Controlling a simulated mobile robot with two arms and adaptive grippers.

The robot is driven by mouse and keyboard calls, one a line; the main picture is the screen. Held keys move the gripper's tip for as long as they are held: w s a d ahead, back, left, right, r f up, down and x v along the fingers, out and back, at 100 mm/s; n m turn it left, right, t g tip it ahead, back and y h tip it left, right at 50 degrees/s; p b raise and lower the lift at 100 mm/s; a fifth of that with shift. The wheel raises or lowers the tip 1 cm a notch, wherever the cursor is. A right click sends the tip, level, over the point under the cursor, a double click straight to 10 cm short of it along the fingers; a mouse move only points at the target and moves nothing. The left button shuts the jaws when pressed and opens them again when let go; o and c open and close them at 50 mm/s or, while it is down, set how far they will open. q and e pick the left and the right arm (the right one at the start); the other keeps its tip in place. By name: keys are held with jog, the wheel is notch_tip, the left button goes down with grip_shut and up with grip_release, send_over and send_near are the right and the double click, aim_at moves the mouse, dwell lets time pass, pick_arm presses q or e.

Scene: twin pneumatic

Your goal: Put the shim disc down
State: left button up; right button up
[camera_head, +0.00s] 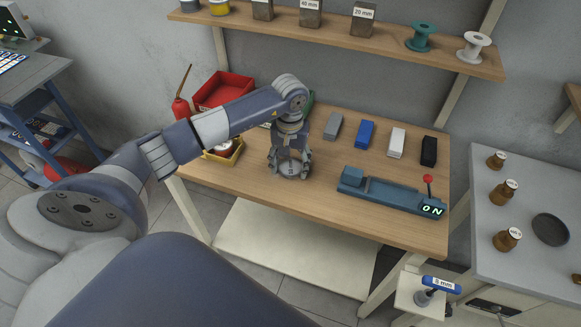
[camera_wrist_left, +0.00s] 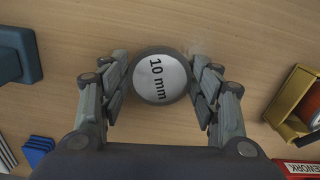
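The shim disc (camera_wrist_left: 161,78) is round, with a dark rim and a pale face marked "10 mm" in the left wrist view. My left gripper (camera_head: 290,166) points down over the front part of the wooden workbench (camera_head: 300,213). In the head view the disc (camera_head: 291,171) shows low between the fingers, close to the bench top. I cannot tell whether its underside touches the wood. My right gripper is out of view.
A blue fixture (camera_head: 385,191) with a red-knobbed lever and an "ON" display stands to the right. Behind it are grey, blue, white and black blocks. Bare wood surrounds the disc.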

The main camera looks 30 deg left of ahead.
pick_arm(q)
jog(key=shift+c, duration=0.9)
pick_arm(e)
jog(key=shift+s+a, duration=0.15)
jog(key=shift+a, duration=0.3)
pick_arm(q)
jog(key=shift+r, duration=0.1)
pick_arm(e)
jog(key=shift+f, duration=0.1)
